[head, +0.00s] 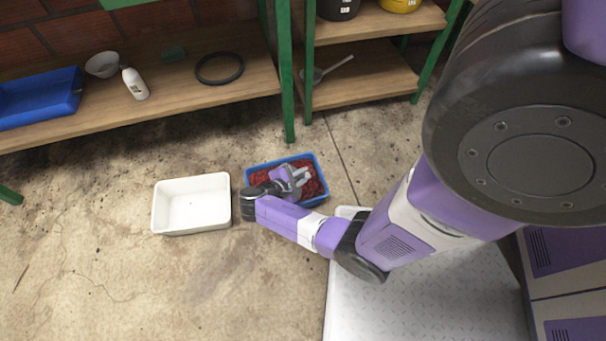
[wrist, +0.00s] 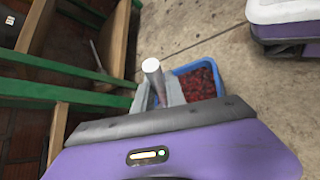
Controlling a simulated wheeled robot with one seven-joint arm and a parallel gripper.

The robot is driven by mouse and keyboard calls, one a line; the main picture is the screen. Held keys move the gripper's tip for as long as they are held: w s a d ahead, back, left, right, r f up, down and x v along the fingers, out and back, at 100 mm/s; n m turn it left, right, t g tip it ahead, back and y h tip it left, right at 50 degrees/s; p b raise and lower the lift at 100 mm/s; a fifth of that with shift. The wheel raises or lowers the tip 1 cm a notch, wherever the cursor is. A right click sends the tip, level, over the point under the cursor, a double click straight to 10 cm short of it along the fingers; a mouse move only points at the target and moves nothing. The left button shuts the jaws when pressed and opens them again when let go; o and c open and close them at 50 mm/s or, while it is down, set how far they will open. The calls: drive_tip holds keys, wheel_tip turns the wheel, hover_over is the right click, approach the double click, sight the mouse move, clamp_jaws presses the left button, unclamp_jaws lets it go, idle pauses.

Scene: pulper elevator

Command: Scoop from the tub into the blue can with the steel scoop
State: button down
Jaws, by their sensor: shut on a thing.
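A blue-rimmed tub (head: 252,178) full of dark red pieces stands on the floor; it also shows in the wrist view (wrist: 219,80). My gripper (head: 299,178) is low over this tub. In the wrist view its fingers (wrist: 158,92) are shut on a pale, round-ended handle (wrist: 151,66), which looks like that of the steel scoop. The handle's end points up towards the wrist camera. The scoop's bowl is hidden, so I cannot tell whether it touches the red pieces. I cannot make out a blue can in either view.
An empty white bin (head: 191,203) stands left of the tub. Green-framed shelves behind hold a blue tray (head: 40,97), a white bottle (head: 135,83), a black ring (head: 220,68) and a ladle-like tool (head: 325,70). Floor in front of the white bin is clear.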

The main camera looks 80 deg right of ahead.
wheel_tip(320, 180, down, 6)
drive_tip(key=b, duration=0.5)
drive_tip(key=shift+f, duration=0.15)
idle(1.2)
